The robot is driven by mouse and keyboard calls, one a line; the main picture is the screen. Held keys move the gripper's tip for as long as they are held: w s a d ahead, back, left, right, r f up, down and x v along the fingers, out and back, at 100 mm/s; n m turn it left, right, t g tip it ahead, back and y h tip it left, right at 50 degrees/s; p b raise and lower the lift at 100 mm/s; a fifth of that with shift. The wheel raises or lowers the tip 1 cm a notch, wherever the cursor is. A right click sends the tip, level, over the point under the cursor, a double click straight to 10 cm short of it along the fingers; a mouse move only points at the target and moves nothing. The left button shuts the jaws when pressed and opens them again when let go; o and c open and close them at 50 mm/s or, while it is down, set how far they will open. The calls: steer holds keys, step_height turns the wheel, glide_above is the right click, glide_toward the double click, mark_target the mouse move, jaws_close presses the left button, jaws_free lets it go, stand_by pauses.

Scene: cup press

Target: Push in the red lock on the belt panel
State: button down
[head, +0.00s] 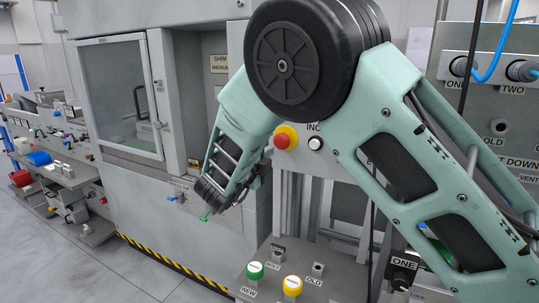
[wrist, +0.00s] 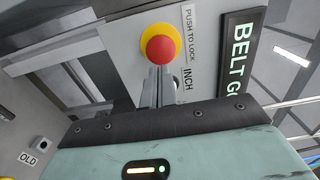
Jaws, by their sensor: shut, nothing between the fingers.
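In the wrist view the red lock (wrist: 160,49) is at the upper middle, beside a "PUSH TO LOCK" label. My gripper (wrist: 159,72) is shut and empty, its fingers pointing at the lower edge of the red lock. I cannot tell whether the tips touch it. My gripper is not clearly visible in the head view.
Below are a green button (head: 255,270) and a yellow button (head: 292,285). A machine with a glazed door (head: 120,95) stands at left. Open floor (head: 60,260) lies at lower left.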

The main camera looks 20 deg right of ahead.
steer(key=b+v, duration=0.1)
steer(key=v, duration=0.7)
steer(key=shift+b, duration=0.35)
steer(key=s+a+f+n+g+y, duration=0.1)
steer(key=s+a+n+y, duration=0.1)
steer(key=a+n+y, duration=0.5)
steer(key=s+a+f+n+y, duration=0.1)
steer(key=s+a+n+y, duration=0.3)
steer(key=n+y, duration=0.45)
steer(key=s+a+f+n+g+y, duration=0.2)
steer(key=s+a+n+g+y, duration=0.15)
steer(key=s+n, duration=0.4)
steer(key=s+d+f+n+g+h, duration=0.1)
steer(key=s+d+n+g+h, duration=0.1)
steer(key=s+d+n, duration=0.2)
steer(key=s+d+f+n+g+h+p, duration=0.1)
steer(key=s+d+n+g, duration=0.2)
steer(key=s, duration=0.7)
steer(key=s+d+f+n+g+h, duration=0.1)
steer(key=s+d+n+g+h, duration=0.1)
steer(key=s+d, duration=0.4)
steer(key=s+n+g, duration=0.1)
steer(key=s+n, duration=0.1)
steer(key=shift+f+n+h, duration=0.3)
steer(key=shift+f, duration=0.05)
